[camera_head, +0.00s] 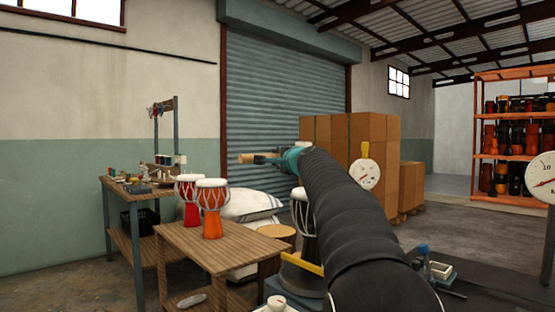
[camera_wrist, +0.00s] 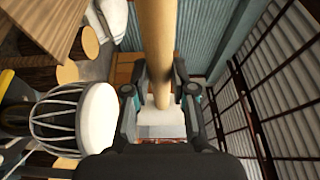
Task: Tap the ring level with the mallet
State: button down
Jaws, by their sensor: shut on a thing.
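My gripper (camera_head: 280,159) is raised in front of the shutter and shut on the mallet, whose pale wooden end (camera_head: 247,158) sticks out to the left. In the wrist view the fingers (camera_wrist: 160,82) close on its round wooden shaft (camera_wrist: 160,40), which runs out of the top edge. A black drum (camera_head: 299,212) stands behind my arm, which hides much of it. In the wrist view a drum with a white head (camera_wrist: 98,118) and pale rings and ropes lies left of the gripper, apart from the mallet. Whether its ring is level I cannot tell.
A wooden table (camera_head: 215,247) at the front left bears an orange drum (camera_head: 211,222) and a red drum (camera_head: 190,212). A workbench (camera_head: 132,187) stands behind it. Stacked cartons (camera_head: 366,135) and dial gauges (camera_head: 364,174) are beyond my arm.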

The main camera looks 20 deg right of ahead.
notch_tip(320, 180, down, 7)
jog(key=b, duration=0.8)
notch_tip(320, 180, up, 7)
jog(key=p, duration=0.7)
jog(key=shift+r+p, duration=0.15)
jog(key=shift+p, duration=0.2)
jog(key=shift+r, duration=0.1)
